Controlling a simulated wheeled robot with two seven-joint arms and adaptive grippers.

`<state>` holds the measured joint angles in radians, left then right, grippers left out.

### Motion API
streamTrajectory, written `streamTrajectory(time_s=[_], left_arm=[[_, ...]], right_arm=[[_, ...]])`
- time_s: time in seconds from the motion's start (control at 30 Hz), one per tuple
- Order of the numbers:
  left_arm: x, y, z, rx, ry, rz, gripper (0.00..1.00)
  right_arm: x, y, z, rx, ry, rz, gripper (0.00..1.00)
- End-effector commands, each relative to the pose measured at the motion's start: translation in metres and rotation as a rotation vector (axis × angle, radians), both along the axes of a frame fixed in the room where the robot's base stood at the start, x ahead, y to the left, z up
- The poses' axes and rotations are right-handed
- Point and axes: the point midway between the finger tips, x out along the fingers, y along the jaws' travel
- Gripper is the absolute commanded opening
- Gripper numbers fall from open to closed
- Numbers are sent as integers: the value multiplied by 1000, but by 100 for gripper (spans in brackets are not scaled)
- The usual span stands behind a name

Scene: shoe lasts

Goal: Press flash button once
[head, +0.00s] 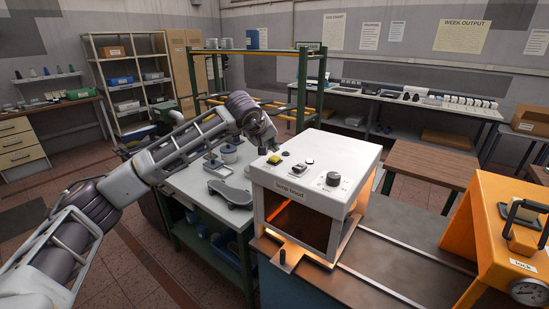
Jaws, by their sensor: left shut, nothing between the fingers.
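The white lamp hood (310,198) stands on the bench, its open front glowing orange inside. On its top are a yellow button (274,159), a black switch-like control (299,169), a small pale round button (310,161) and a dark knob (333,179). Their small labels are too small to read, so I cannot tell which one is marked flash. My left gripper (271,148) is shut and empty, pointing down close above the yellow button at the hood's back left. I cannot tell whether it touches the button. My right gripper is not in view.
An orange machine (490,225) with black handles and a gauge stands at the right. A grey table (205,190) with dark parts lies left of the hood. A green-posted rack (302,90) stands behind. The bench (385,255) right of the hood is mostly clear.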

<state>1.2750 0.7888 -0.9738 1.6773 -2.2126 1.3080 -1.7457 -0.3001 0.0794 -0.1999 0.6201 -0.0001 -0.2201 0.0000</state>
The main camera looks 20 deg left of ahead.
Motion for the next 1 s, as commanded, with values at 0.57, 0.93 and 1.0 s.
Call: streamTrajectory(time_s=[0.57, 0.93, 1.0], left_arm=[[0, 0, 38, 0, -1, 1, 0], [0, 0, 45, 1, 0, -1, 0], [0, 0, 45, 0, 0, 0, 0]], right_arm=[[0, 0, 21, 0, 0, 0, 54], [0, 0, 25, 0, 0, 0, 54], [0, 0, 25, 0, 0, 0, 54]])
